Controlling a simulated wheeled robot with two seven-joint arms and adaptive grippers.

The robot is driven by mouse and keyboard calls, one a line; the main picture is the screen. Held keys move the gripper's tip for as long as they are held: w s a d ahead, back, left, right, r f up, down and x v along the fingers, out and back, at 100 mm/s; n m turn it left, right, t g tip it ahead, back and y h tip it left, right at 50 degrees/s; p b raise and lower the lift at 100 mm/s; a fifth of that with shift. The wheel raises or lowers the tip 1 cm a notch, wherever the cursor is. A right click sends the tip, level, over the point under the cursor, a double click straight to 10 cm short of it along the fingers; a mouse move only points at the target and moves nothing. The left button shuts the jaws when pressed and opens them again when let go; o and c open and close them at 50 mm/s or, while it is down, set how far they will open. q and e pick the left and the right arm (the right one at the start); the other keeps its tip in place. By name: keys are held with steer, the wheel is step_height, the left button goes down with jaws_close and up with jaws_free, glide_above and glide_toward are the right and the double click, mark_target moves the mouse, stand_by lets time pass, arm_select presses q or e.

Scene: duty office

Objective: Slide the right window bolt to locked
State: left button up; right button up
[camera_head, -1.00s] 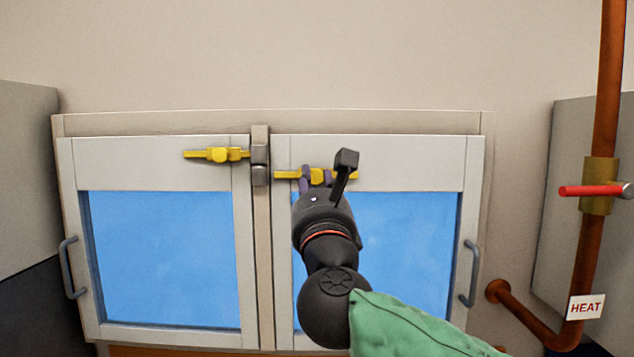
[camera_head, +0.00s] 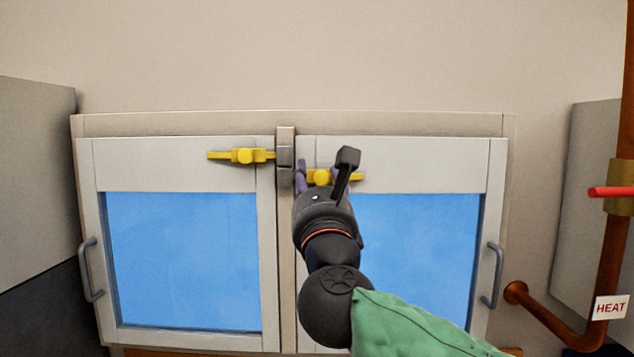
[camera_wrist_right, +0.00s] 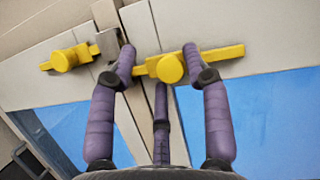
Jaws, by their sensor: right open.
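The right window bolt (camera_head: 322,177) is a yellow bar with a round knob on the top rail of the right window sash. It also shows in the right wrist view (camera_wrist_right: 171,68). My right gripper (camera_head: 323,170) is open, with purple fingers on either side of the knob; in the wrist view (camera_wrist_right: 159,62) one finger is left of the knob, one right, and a third below. I cannot tell whether any finger touches it. The bolt's left end is hidden behind the left finger beside the centre post (camera_head: 287,230). My left gripper is not in view.
The left bolt (camera_head: 245,156), also yellow, reaches a grey keeper (camera_head: 285,157) on the centre post. Grey handles (camera_head: 90,268) (camera_head: 492,275) are at the outer sides. A copper pipe with a red lever (camera_head: 610,191) and HEAT sign (camera_head: 610,307) stands at the right.

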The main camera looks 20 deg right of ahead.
steer(key=shift+s+d+f, duration=0.1)
steer(key=shift+s+d, duration=0.1)
steer(key=shift+s, duration=0.05)
steer(key=a+v, duration=0.1)
steer(key=v, duration=1)
steer(key=shift+s, duration=0.2)
steer(key=shift+f, duration=0.15)
